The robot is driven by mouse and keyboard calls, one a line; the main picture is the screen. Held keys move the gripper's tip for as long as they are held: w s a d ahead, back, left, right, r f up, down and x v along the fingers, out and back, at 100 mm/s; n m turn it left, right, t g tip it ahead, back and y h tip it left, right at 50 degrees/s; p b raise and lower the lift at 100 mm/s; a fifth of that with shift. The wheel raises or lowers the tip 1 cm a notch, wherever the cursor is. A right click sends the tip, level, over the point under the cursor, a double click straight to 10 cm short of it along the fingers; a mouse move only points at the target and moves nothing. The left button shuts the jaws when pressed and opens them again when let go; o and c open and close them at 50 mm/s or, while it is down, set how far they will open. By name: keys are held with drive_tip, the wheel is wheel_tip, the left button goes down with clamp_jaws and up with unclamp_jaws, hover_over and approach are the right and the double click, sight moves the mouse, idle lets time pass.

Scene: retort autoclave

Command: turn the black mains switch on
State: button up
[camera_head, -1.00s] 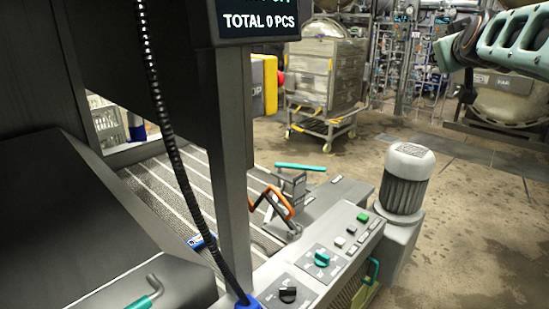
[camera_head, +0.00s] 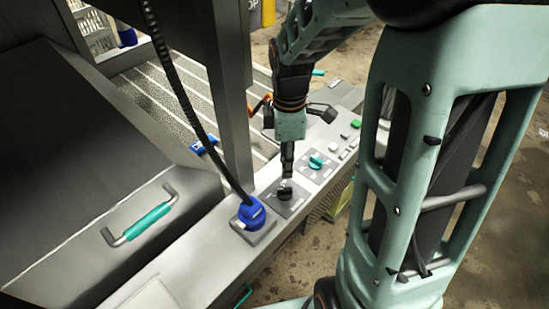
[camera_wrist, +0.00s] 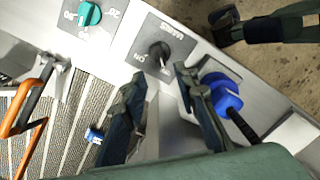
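The black mains switch (camera_head: 285,192) sits on a grey plate on the control panel, between a teal knob and a blue plug. In the wrist view the black mains switch (camera_wrist: 158,53) shows beside the labels "MAINS" and "ON"; its exact setting is hard to read. My gripper (camera_head: 287,172) points down at the switch in the head view. In the wrist view my gripper (camera_wrist: 160,79) has its two dark fingers apart and nothing between them. The switch lies just beyond the fingertips, roughly centred on the gap. I cannot tell any contact.
The teal knob (camera_head: 316,162) and a green button (camera_head: 355,124) are further along the panel. The blue plug (camera_head: 250,212) with its black cable stands close on the other side, near one finger in the wrist view. A grey post (camera_head: 232,110) rises behind the panel.

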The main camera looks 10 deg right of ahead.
sight(285, 188)
wheel_tip(285, 188, down, 10)
drive_tip(key=shift+f+b, duration=0.25)
drive_tip(key=shift+b, duration=0.15)
clamp_jaws()
